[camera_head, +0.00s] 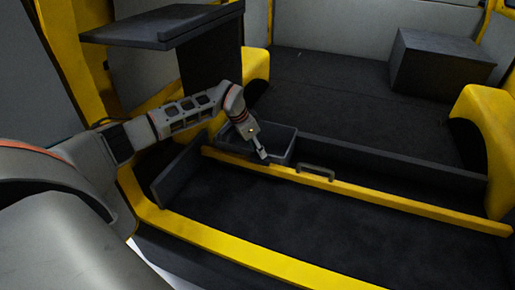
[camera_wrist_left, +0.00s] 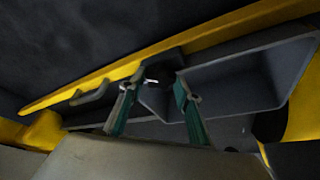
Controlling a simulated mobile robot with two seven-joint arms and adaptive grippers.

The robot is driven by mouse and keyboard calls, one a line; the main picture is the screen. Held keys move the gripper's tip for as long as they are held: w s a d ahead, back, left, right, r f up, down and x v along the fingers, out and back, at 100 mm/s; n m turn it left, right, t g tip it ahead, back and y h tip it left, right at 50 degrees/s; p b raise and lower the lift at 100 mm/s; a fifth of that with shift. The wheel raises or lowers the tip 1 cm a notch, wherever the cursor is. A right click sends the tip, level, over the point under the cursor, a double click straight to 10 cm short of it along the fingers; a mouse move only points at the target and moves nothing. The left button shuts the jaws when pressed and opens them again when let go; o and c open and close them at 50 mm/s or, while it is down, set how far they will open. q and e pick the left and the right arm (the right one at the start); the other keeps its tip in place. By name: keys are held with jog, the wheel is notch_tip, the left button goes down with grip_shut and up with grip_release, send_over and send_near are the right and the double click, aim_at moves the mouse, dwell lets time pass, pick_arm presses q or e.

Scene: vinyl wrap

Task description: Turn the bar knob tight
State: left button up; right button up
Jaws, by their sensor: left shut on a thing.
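My left gripper (camera_head: 263,157) reaches down from the left to the yellow bar (camera_head: 350,189), near the grey bin. In the left wrist view its two greenish fingers (camera_wrist_left: 155,88) stand on either side of a small dark round knob (camera_wrist_left: 159,74) at the edge of the yellow bar (camera_wrist_left: 215,37). The gripper is shut on the knob. In the head view the knob is hidden behind the gripper. How far the knob is turned cannot be told. My right gripper is in neither view.
A grey open bin (camera_head: 285,137) sits just behind the bar. A dark handle (camera_head: 316,171) stands on the bar to the right of the gripper. A dark shelf (camera_head: 160,27) overhangs at upper left. A dark box (camera_head: 440,65) stands at the back right on clear floor.

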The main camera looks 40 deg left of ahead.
pick_arm(q)
jog(key=shift+m, duration=0.4)
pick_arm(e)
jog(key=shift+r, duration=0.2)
pick_arm(q)
jog(key=shift+m+h+p, duration=0.3)
jog(key=shift+m, duration=0.3)
jog(key=shift+w+a+m+g+h, duration=0.15)
jog(key=shift+m+g+h, duration=0.2)
jog(key=shift+m, duration=0.55)
jog(key=m+g, duration=0.1)
jog(key=m, duration=0.3)
jog(key=shift+w+f+g+h+b, duration=0.1)
jog(key=shift+f+g+h+b, duration=0.1)
jog(key=shift+g+h+b, duration=0.2)
jog(key=shift+a+m+g+b, duration=0.1)
jog(key=shift+m+g+b, duration=0.15)
jog(key=shift+m+b, duration=0.55)
jog(key=shift+m, duration=0.4)
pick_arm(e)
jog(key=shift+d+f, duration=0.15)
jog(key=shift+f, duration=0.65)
pick_arm(q)
jog(key=shift+r, duration=0.1)
